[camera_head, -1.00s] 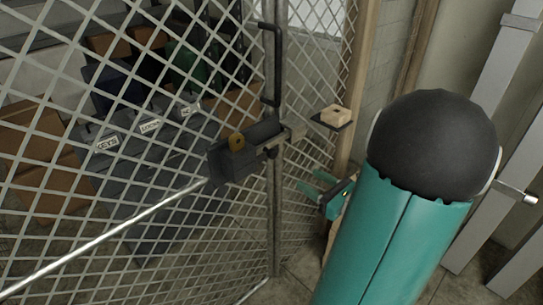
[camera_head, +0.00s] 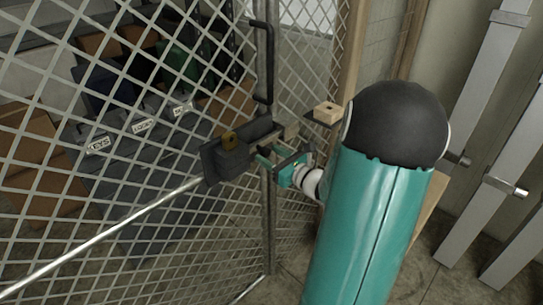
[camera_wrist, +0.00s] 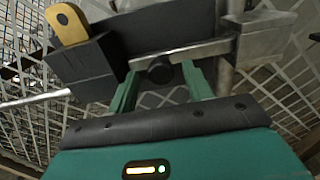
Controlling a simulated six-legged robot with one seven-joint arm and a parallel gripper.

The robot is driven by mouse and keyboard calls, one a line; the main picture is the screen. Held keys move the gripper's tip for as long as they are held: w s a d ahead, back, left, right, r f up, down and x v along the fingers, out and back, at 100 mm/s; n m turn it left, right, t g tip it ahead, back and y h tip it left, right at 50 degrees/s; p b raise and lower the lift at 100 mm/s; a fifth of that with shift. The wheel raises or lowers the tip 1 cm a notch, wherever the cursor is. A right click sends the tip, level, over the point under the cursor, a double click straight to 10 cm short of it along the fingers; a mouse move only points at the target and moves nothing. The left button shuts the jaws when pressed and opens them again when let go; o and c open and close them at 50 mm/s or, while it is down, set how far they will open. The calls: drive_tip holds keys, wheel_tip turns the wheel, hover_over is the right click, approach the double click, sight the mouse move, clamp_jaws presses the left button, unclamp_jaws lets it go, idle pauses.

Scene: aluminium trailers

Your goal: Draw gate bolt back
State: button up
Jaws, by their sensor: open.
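In the wrist view, the grey bolt bar (camera_wrist: 190,50) runs from a black block (camera_wrist: 90,68) to a metal catch (camera_wrist: 265,38) at the right. A round black knob (camera_wrist: 160,72) sits below the bar. My green gripper (camera_head: 268,157) is just right of and below the housing. In the wrist view, my gripper (camera_wrist: 160,85) is open, with one finger on each side of the knob. I cannot tell whether the fingers touch it.
A dark upright handle (camera_head: 265,60) rises above the bolt on the gate's edge post. A small wooden block (camera_head: 327,112) sits on a ledge to the right. A long pale rod (camera_head: 100,240) slopes across the mesh. Labelled bins (camera_head: 140,130) and cartons (camera_head: 40,190) stand behind the gate.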

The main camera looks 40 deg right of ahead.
drive_tip(key=shift+w, duration=0.1)
clamp_jaws()
idle(0.3)
